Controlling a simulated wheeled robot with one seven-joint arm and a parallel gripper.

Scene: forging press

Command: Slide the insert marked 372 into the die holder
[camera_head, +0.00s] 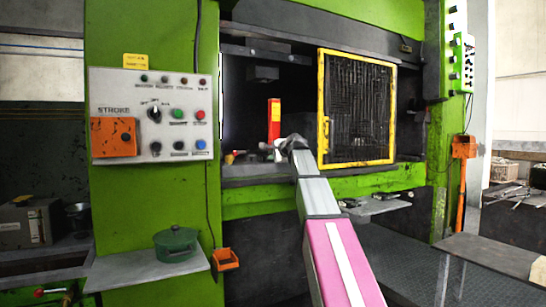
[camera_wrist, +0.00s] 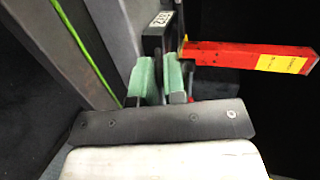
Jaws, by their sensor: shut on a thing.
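In the wrist view, my gripper (camera_wrist: 160,72) has its two green-padded fingers closed on a dark block (camera_wrist: 153,40). The block carries a small white number label, which is hard to read but looks like 372, so I take it for the insert. The block extends beyond the fingertips. In the head view, my gripper (camera_head: 279,150) reaches into the press opening, and the insert cannot be made out there. I cannot clearly pick out the die holder in either view.
A red bar with a yellow label (camera_head: 274,122) stands upright in the opening, close to my gripper; it also shows in the wrist view (camera_wrist: 245,56). A yellow-framed mesh guard (camera_head: 357,108) is right of my arm. The control panel (camera_head: 152,115) is on the left.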

